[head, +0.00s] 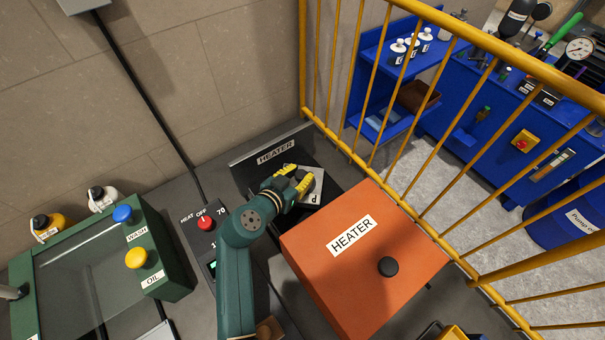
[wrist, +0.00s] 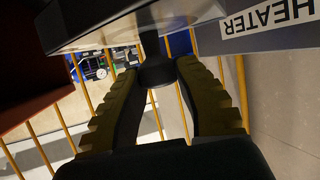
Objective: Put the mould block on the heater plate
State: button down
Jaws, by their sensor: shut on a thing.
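The mould block (head: 313,186) is a light grey piece marked "P", at the middle of the head view. My gripper (head: 295,181), with yellow fingers, is shut on the dark knob of the block; in the wrist view the fingers (wrist: 158,72) stand on either side of this knob, with the block (wrist: 115,22) beyond it. The heater plate (head: 250,174) is a dark surface in front of the upright panel labelled HEATER (head: 275,152). The block is over or on this plate; I cannot tell whether it touches. My gripper and arm hide part of both.
An orange HEATER cover (head: 345,270) with a black knob stands close at the right. A heat control box (head: 203,225) with a red knob is at the left, beside a green wash and oil unit (head: 165,250). A yellow railing (head: 455,40) runs behind.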

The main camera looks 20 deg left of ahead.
notch_tip(320, 180, down, 4)
jog(key=shift+w+a+f+b, duration=0.1)
jog(key=shift+w+f+b, duration=0.05)
jog(key=shift+b, duration=0.55)
jog(key=c, duration=1.1)
grip_release()
jog(key=shift+f, duration=0.3)
jog(key=shift+c, duration=0.2)
jog(key=shift+o, duration=1.4)
